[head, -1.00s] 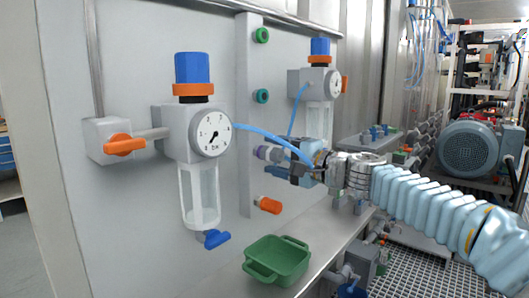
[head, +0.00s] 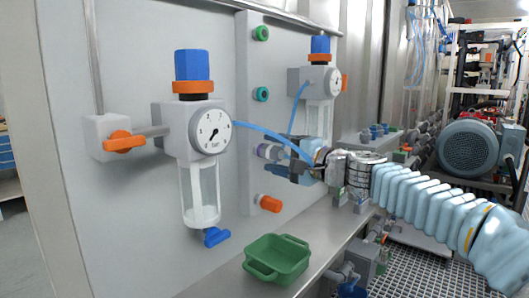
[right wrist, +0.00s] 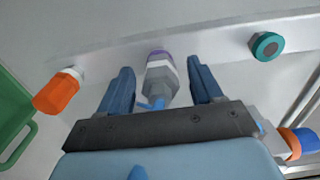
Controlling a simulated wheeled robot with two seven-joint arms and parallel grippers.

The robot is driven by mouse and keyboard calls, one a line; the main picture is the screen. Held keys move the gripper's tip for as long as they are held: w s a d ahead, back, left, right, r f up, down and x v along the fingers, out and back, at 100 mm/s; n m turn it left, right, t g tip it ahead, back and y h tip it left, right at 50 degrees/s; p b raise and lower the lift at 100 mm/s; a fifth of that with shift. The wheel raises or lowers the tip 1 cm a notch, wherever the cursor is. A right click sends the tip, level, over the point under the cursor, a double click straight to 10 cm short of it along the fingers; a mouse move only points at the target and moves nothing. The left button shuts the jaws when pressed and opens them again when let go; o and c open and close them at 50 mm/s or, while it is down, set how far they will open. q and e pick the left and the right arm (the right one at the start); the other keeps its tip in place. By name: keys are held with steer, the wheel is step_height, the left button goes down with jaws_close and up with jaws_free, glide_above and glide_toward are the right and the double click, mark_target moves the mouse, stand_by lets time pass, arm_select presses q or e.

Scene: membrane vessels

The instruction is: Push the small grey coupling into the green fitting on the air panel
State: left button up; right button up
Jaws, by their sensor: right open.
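The small grey coupling (right wrist: 161,85) points at the panel strip, with a blue hose at its rear. Its front end meets a purple-ringed fitting (right wrist: 158,55), which shows in the head view (head: 262,151); how deep it sits I cannot tell. My right gripper (head: 293,158) is open, with one blue finger on each side of the coupling and visible gaps in the right wrist view. A green fitting (head: 261,34) is at the top of the strip. A teal-green one (head: 262,94) below it is empty. My left gripper is not in view.
An orange fitting (head: 269,203) sits low on the strip. A green tray (head: 278,259) stands on the ledge below. Two regulators with gauges, the near one (head: 208,132) and the far one (head: 322,80), stick out from the panel; the blue hose (head: 270,136) spans between near regulator and gripper.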

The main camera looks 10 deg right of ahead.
mark_target(285, 155)
stand_by(0.4)
jaws_close()
stand_by(0.4)
steer(key=shift+s+d+b, duration=0.15)
steer(key=shift+b, duration=0.15)
steer(key=shift+b+v, duration=1.1)
steer(key=shift+v, duration=1.7)
